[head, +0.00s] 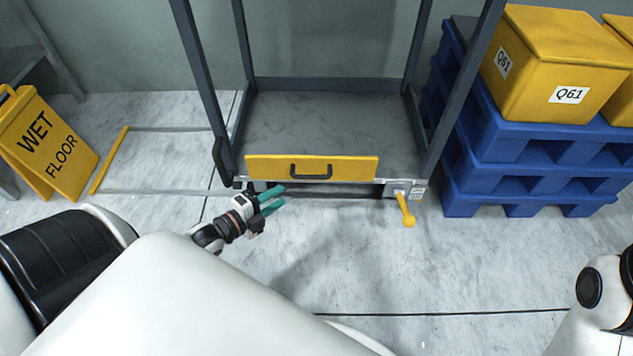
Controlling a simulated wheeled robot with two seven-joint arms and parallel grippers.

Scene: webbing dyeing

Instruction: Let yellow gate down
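The yellow gate (345,169) is a low panel with a black handle (311,172) across the front edge of a grey framed platform (330,120). It appears to stand upright, its face toward me. My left gripper (282,197) has teal fingers, spread apart with nothing between them. It is just below and in front of the gate's left part, apart from the handle. A yellow lever (405,210) hangs from a metal bracket at the platform's front right corner. My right gripper is out of view; only part of that arm shows at the lower right.
Blue pallets (530,150) with a yellow crate (548,65) marked Q61 stand to the right of the frame. A yellow wet-floor sign (45,140) stands at the left. The floor (440,270) in front of the platform is clear.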

